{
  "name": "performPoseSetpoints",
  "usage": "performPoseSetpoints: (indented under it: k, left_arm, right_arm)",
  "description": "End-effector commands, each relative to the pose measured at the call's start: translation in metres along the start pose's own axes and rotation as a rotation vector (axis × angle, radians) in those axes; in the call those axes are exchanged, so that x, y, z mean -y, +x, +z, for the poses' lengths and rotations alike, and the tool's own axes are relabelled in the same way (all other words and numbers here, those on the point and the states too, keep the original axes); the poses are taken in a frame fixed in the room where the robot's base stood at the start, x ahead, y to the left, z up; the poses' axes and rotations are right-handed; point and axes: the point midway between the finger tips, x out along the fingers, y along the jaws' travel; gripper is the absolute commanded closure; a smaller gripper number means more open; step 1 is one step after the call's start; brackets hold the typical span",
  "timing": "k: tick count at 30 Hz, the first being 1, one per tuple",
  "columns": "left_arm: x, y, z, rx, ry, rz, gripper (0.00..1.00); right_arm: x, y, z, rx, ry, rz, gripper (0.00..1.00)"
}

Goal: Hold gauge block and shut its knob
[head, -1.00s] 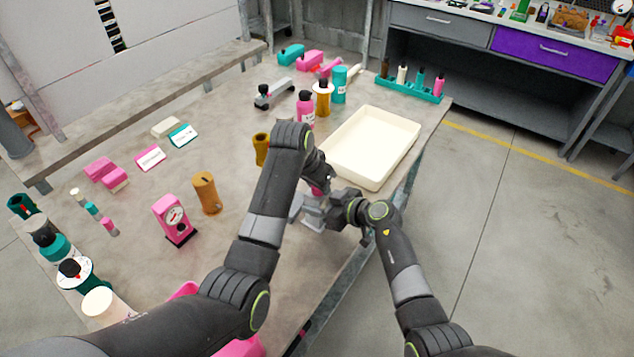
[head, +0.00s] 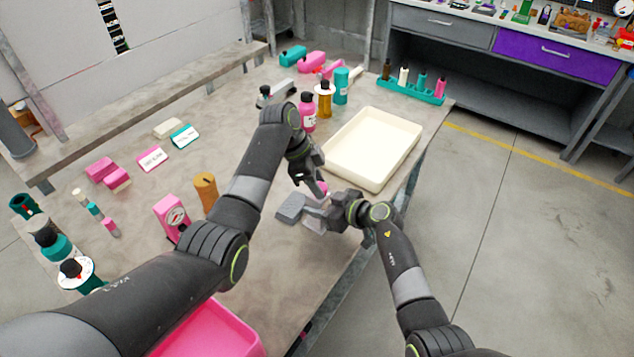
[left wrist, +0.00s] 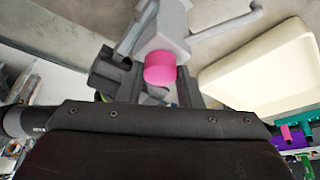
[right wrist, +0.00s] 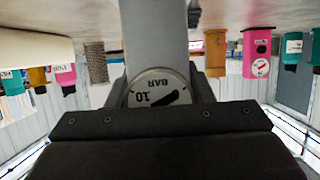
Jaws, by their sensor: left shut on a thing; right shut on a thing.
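The grey gauge block (head: 293,208) is near the table's front right edge, in my right gripper (head: 331,212). In the right wrist view its grey body (right wrist: 152,32) stands between the fingers, with a round dial (right wrist: 150,90) marked BAR below it. The pink knob (head: 322,188) is on the side toward my left gripper (head: 314,186). In the left wrist view the knob (left wrist: 160,68) sits between the two dark fingers, which are shut on it. The knob's stem is hidden. I cannot tell how far the knob is turned.
A cream tray (head: 372,188) lies just beyond the grippers. A pink bottle (head: 307,115) and an amber bottle (head: 325,102) stand left of it. A pink gauge unit (head: 170,215) and a brown cylinder (head: 205,190) stand left of my left arm. A pink bin (head: 215,335) is in front.

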Motion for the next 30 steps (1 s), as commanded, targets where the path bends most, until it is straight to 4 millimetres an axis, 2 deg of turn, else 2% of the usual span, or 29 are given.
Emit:
performPoseSetpoints:
  k: [15, 30]
  left_arm:
    - [0.0044, -0.0004, 0.0016, 0.006, 0.344, 0.140, 0.91]
    - [0.0049, -0.0004, 0.0017, 0.005, 0.431, 0.174, 0.91]
  right_arm:
    - [0.0001, -0.0003, 0.0005, 0.001, -0.001, -0.001, 0.90]
    - [0.0003, -0.0002, 0.0004, 0.001, -0.001, -0.001, 0.90]
